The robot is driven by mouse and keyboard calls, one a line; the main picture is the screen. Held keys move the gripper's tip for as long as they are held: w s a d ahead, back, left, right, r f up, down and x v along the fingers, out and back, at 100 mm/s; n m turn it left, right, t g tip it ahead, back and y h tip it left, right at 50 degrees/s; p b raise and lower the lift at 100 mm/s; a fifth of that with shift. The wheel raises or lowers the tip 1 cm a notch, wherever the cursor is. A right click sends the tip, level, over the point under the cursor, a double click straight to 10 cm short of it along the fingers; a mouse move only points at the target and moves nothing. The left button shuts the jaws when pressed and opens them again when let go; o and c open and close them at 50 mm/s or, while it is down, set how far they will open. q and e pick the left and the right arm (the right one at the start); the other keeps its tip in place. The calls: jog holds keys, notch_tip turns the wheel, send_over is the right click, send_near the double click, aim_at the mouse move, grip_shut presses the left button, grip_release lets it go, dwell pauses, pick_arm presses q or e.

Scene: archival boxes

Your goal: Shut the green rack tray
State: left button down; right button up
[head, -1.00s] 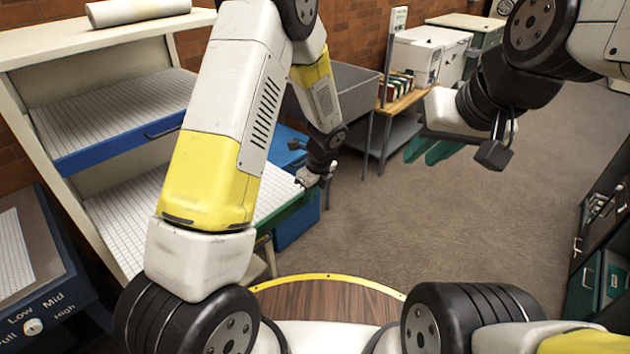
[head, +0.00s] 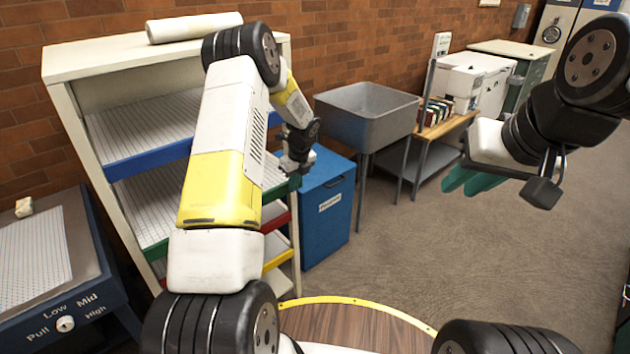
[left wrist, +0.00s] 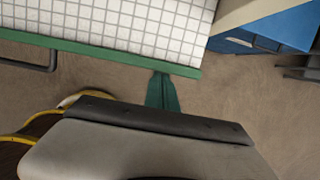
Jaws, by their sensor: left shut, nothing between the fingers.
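The green rack tray (head: 157,250) is the second level of the cream rack, under the blue tray. Its grid-lined bed and green front edge (left wrist: 110,55) show in the left wrist view, with a dark handle (left wrist: 40,65) at left. It still stands somewhat out past the rack post there. My left gripper (head: 300,170) is at the right end of this front. Its teal fingers (left wrist: 162,92) are shut and empty, at the front edge; contact is not certain. My arm hides the middle of the front. My right gripper (head: 472,181) hangs open and empty, far right.
The blue tray (head: 148,160) is above; red (head: 277,222) and yellow (head: 276,258) trays are below. A blue bin (head: 328,215) stands right of the rack, beside a grey sink (head: 370,112). A dark control box (head: 45,320) is at left. The floor at right is clear.

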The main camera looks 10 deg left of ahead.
aim_at(286, 179)
pick_arm(q)
jog(key=shift+w+a, duration=0.65)
jog(key=shift+a, duration=0.2)
jog(key=shift+w+a, duration=0.65)
jog(key=shift+a, duration=0.15)
jog(key=shift+d, duration=0.15)
